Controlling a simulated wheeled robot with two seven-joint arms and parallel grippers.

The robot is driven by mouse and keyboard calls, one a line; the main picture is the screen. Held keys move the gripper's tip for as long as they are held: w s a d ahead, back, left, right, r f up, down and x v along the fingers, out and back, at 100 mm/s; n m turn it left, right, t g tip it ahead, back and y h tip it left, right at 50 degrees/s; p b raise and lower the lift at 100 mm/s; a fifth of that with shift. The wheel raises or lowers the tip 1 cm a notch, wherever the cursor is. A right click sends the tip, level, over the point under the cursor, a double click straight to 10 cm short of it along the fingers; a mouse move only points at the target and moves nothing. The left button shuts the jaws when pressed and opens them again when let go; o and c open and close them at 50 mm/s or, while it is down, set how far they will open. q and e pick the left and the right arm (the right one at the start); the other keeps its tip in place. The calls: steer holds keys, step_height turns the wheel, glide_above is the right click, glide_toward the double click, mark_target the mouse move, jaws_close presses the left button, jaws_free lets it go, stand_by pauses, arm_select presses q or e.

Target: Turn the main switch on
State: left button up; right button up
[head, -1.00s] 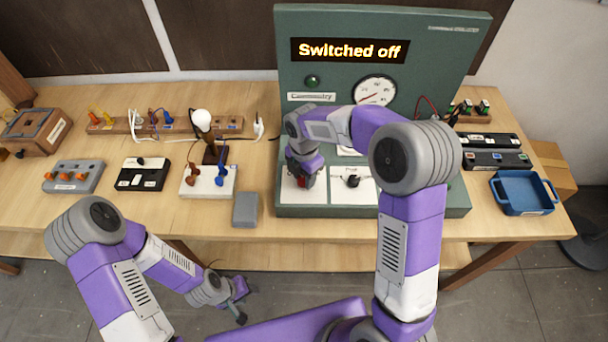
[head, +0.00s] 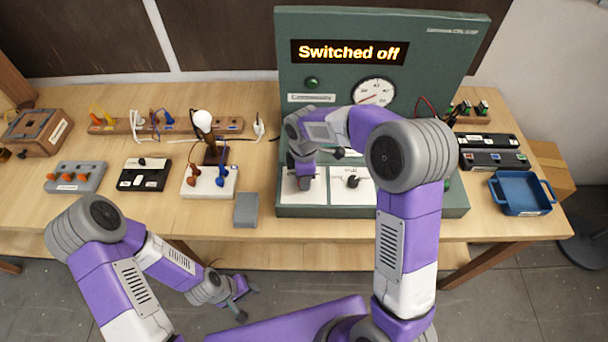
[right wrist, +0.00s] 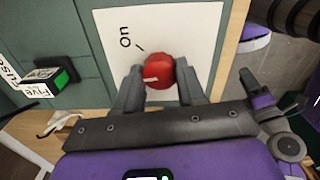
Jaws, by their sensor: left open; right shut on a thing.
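The main switch is a red round knob (right wrist: 160,72) with a small pale mark, on a white plate (right wrist: 103,25) printed "On" beside a short line. My right gripper (right wrist: 159,67) is shut on the knob, a finger on each side of it. In the head view my right gripper (head: 304,182) is over the left white plate of the green panel (head: 420,205) and hides the knob. The panel's display (head: 349,51) reads "Switched off". My left gripper (head: 246,302) is open and empty, low in front of the table.
A black knob (head: 352,181) sits on the white plate to the right. A grey block (head: 246,209) stands left of the panel's base. A lamp with a white bulb (head: 202,120) is behind it. A blue tray (head: 522,193) lies at the right. The table's front edge is clear.

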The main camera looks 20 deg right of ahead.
steer(key=m, duration=0.5)
steer(key=shift+m, duration=0.3)
steer(key=m, duration=0.4)
steer(key=shift+m, duration=0.4)
steer(key=o, duration=1.1)
steer(key=shift+c, duration=0.2)
step_height(320, 180, up, 8)
steer(key=shift+f+p, duration=0.15)
steer(key=shift+p, duration=0.55)
steer(key=shift+f, duration=0.1)
